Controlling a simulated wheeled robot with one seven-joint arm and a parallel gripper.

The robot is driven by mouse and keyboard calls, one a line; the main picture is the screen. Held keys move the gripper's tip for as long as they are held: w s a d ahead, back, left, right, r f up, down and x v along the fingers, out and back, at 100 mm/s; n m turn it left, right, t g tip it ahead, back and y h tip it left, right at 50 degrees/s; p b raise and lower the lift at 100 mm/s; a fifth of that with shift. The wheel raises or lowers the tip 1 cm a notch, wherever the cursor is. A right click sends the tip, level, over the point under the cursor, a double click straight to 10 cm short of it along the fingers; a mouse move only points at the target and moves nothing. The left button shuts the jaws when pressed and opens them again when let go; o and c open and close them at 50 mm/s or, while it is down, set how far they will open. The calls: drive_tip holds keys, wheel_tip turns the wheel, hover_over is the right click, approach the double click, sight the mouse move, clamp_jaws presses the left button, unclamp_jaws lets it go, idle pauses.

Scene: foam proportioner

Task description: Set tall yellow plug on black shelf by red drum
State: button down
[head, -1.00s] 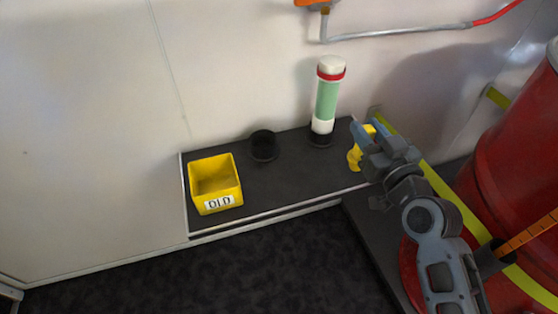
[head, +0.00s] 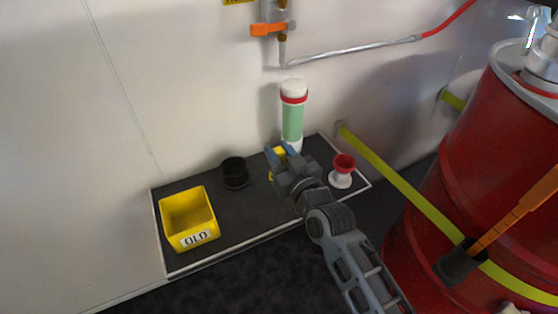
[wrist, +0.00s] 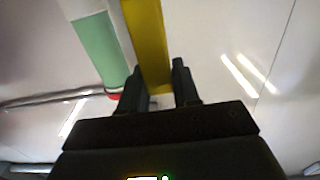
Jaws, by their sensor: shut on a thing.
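My gripper (head: 284,160) is over the middle of the black shelf (head: 250,200) in the head view, in front of the green and white cylinder. It is shut on the yellow plug (head: 275,154), which is mostly hidden by the gripper there. In the wrist view the plug (wrist: 148,45) is a long yellow bar between the two fingers (wrist: 160,85). I cannot tell whether its end touches the shelf. The red drum (head: 460,170) stands to the right of the shelf.
A yellow bin marked OLD (head: 188,220) and a black cup (head: 234,173) stand on the shelf's left part. The green and white cylinder (head: 293,118) stands at its back. A red and white piece (head: 342,170) stands at its right. A yellow-green strap (head: 395,180) runs to the drum.

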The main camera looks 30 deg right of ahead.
drive_tip(key=shift+f+b, duration=1.35)
drive_tip(key=shift+f, duration=0.7)
drive_tip(key=shift+f, duration=0.2)
drive_tip(key=c, duration=0.8)
unclamp_jaws()
drive_tip(key=shift+r, duration=0.2)
drive_tip(key=s, duration=1.2)
drive_tip(key=shift+b, duration=0.4)
drive_tip(key=shift+s, duration=0.1)
